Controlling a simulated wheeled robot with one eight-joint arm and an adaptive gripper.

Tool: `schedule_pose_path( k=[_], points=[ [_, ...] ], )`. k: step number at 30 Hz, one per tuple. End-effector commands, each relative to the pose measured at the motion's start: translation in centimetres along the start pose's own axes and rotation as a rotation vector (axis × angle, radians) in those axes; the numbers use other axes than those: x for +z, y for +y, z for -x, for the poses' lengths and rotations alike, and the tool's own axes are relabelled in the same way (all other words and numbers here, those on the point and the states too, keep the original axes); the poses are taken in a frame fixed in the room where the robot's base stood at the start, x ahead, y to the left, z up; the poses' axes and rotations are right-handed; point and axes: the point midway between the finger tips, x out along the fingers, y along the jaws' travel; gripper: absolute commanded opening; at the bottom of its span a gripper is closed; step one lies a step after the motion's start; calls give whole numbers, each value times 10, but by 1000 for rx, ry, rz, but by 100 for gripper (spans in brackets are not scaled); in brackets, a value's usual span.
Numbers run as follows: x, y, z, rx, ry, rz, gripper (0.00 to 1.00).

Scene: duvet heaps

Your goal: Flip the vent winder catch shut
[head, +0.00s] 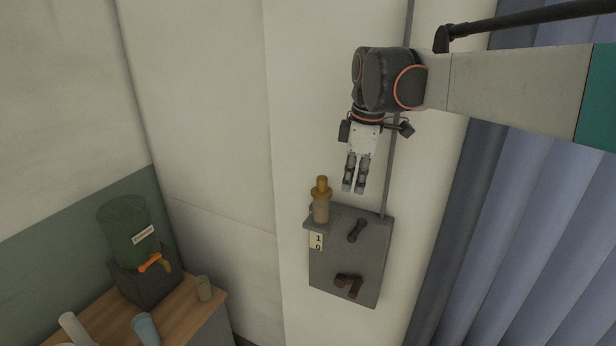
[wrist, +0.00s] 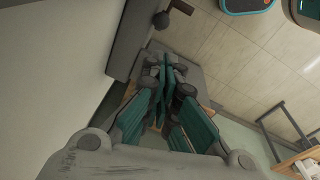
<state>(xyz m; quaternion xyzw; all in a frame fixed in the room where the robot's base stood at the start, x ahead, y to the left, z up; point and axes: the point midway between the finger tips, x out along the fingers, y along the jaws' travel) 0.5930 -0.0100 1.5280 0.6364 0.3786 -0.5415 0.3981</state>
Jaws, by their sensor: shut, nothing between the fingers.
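A grey wall panel (head: 335,262) carries a short black lever (head: 357,229) in its upper middle and a dark brown handle (head: 349,284) near its bottom edge. I cannot tell for sure which of these is the vent winder catch. Both tilt out from the panel. In the wrist view the panel's edge (wrist: 128,38), a dark round knob (wrist: 161,20) and part of a brown handle (wrist: 183,6) show past the fingers. My gripper (head: 354,189) is shut and empty, pointing down just above the panel's top edge, apart from the lever. Its teal fingers (wrist: 166,72) show together in the wrist view.
A thin rod (head: 389,165) runs up the wall. Blue curtains (head: 515,250) hang right. A wooden counter (head: 190,312) with a green dispenser (head: 128,232) and cups stands lower left.

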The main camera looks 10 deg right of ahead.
Motion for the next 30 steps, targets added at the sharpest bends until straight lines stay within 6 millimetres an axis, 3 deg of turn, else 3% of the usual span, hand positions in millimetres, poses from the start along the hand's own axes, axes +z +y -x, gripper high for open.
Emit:
schedule_pose_path(
  k=[17, 23, 30],
  points=[
    [-2, 6, 2, -12, -3, 28, 0],
    [-2, 6, -22, -12, -3, 28, 0],
    [-2, 6, -63, -12, -3, 28, 0]
  ],
)
